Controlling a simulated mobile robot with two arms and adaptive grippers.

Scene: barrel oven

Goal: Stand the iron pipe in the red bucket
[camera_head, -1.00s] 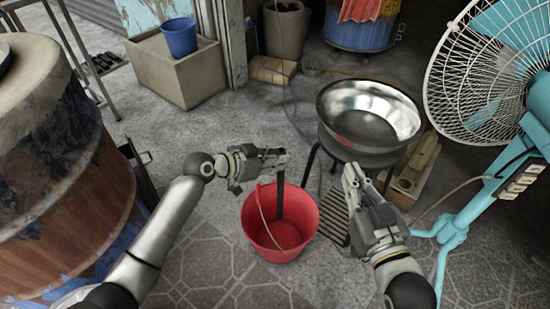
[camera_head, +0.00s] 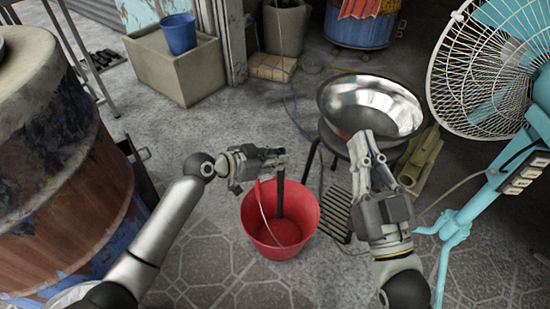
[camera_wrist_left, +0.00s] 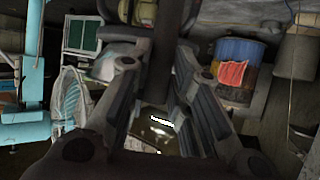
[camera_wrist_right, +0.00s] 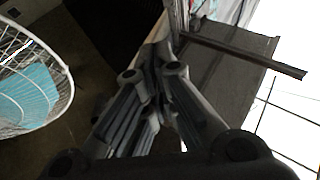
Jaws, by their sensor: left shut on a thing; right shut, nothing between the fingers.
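The red bucket (camera_head: 262,238) stands upright on the floor in the middle of the head view, its thin handle lying across its mouth. The iron pipe (camera_head: 281,198) is dark and narrow and stands about upright, its lower part inside the bucket. I cannot tell whether its lower end touches the bucket's bottom. My left gripper (camera_head: 277,160) is shut on the pipe's upper end, above the bucket's rim. In the left wrist view the pipe (camera_wrist_left: 163,55) shows dark between the fingers. My right gripper (camera_head: 367,142) is shut and empty, right of the bucket and in front of the metal bowl.
A shiny metal bowl (camera_head: 350,98) sits on a dark stand behind the bucket. A turquoise fan (camera_head: 455,228) stands at the right. A large rusty drum (camera_head: 62,170) fills the left. A blue bucket (camera_head: 179,35) sits on a box at the back. Tiled floor in front is clear.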

